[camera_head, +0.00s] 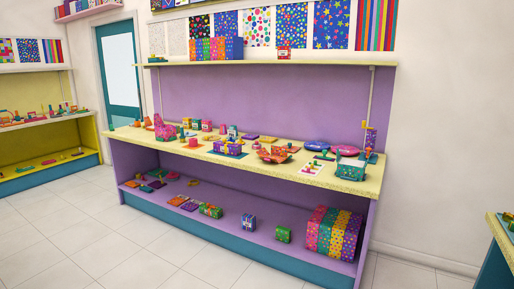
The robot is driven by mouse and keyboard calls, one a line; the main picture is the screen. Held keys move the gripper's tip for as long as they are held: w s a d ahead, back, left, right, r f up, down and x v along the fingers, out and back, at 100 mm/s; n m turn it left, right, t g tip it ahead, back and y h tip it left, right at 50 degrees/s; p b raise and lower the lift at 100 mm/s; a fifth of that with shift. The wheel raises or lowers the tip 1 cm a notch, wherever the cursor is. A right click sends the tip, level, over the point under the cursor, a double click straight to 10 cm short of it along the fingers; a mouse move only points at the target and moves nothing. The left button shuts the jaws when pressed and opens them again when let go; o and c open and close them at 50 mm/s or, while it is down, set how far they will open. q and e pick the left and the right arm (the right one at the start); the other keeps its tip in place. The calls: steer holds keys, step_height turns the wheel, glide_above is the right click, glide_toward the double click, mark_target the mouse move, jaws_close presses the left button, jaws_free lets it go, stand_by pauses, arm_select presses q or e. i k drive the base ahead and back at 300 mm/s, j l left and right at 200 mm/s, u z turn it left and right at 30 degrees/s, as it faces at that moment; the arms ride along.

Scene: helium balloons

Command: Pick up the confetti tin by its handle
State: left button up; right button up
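I cannot tell for certain which object is the confetti tin at this distance. A teal and green container (351,170) with what looks like a raised frame or handle stands near the right end of the yellow counter (345,185). A small red box-like item (284,52) stands on the upper shelf. A pink item (165,129) stands near the counter's left end. Neither of my grippers is in view.
The counter carries many small colourful items, including a blue flat round item (317,145). The lower purple shelf (262,243) holds boxes and a large striped stack (333,233). The tiled floor (110,245) in front is clear. Another table (497,238) edges in at right.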

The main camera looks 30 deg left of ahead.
mark_target(256, 146)
steer(key=i+j+u, duration=0.1)
steer(key=i+j, duration=0.6)
